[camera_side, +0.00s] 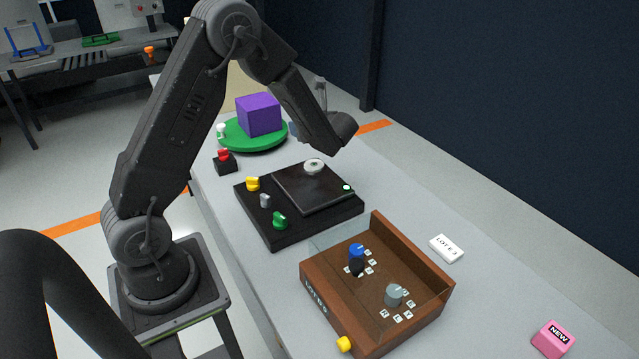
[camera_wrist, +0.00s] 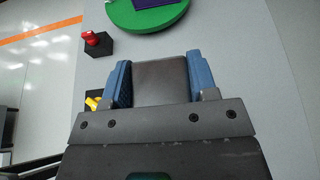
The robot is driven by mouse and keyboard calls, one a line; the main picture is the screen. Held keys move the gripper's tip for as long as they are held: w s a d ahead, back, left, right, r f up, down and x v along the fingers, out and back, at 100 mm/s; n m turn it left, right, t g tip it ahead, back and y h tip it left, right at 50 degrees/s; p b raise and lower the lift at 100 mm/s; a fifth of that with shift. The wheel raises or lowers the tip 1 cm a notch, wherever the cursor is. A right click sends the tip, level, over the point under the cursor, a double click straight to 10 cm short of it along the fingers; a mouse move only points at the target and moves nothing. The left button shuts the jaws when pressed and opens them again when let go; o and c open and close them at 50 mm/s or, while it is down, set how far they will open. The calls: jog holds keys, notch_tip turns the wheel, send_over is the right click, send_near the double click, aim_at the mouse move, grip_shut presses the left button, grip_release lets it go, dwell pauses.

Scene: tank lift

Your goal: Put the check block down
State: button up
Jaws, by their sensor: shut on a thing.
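In the wrist view, my gripper (camera_wrist: 158,66) has its two blue pads closed on the sides of a dark grey-brown block (camera_wrist: 160,86), which I take to be the check block. The block's lower part in that view is hidden by the gripper body. In the side view my wrist is above the table, between the green turntable and the black unit. The wrist covers most of the gripper there, and I cannot make out the block or its height above the surface.
A purple cube (camera_side: 258,114) sits on the green turntable (camera_side: 238,142). The black unit (camera_side: 285,236) has knobs and a dark plate with a round silver piece (camera_side: 314,166). A wooden box (camera_side: 330,309), white label (camera_side: 446,248) and pink block (camera_side: 553,339) lie nearer.

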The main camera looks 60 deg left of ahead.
jog(key=s+d+r, duration=0.2)
jog(key=s, duration=0.9)
send_over(315, 189)
notch_tip(315, 189, down, 7)
jog(key=shift+w+r, duration=0.1)
jog(key=shift+f, duration=1.95)
jog(key=o, duration=1.1)
jog(key=shift+f, duration=0.15)
